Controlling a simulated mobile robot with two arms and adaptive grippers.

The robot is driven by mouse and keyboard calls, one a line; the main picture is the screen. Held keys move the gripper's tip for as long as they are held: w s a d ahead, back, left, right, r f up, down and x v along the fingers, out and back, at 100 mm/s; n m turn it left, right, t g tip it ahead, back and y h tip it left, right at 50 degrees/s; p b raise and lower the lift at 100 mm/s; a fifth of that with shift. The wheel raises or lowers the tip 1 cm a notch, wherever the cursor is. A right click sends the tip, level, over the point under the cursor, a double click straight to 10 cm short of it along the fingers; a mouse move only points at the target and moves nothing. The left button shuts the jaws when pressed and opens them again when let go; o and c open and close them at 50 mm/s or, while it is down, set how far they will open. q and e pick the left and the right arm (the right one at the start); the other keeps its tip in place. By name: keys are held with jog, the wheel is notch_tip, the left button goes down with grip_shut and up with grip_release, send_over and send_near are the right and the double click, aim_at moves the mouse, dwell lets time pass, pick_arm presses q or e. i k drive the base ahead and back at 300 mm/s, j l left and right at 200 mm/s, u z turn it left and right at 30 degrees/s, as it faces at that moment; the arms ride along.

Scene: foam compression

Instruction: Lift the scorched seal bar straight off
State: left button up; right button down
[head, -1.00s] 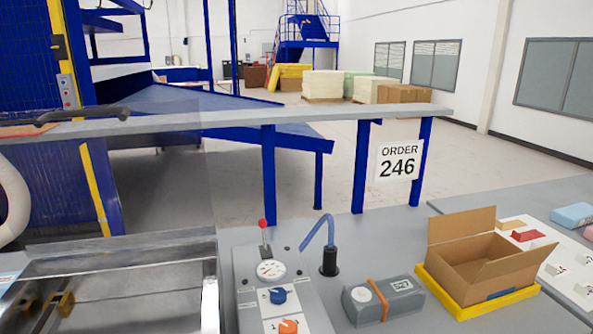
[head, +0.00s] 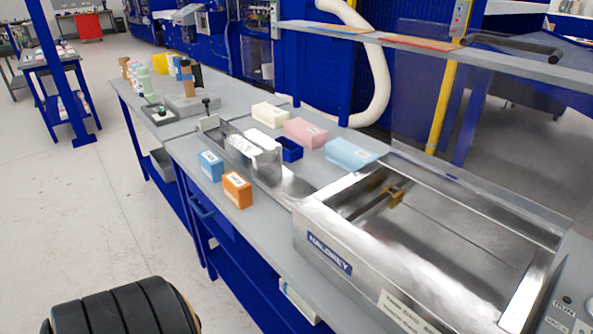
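The open metal chamber (head: 335,222) with a HALDREY label stands on the bench at the right of the head view. Inside it, near its far left corner, a small brass-coloured bracket (head: 395,196) shows. I cannot make out a scorched seal bar for certain; the near wall hides part of the chamber floor. Neither of my grippers is in view. A black ribbed rounded part of my own arm shows at the bottom left, with no fingers visible.
A dark handle (head: 512,44) is above the chamber's far side.

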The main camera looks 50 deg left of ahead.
aim_at(364, 212)
jog(key=u, duration=1.1)
jog(key=j, duration=0.1)
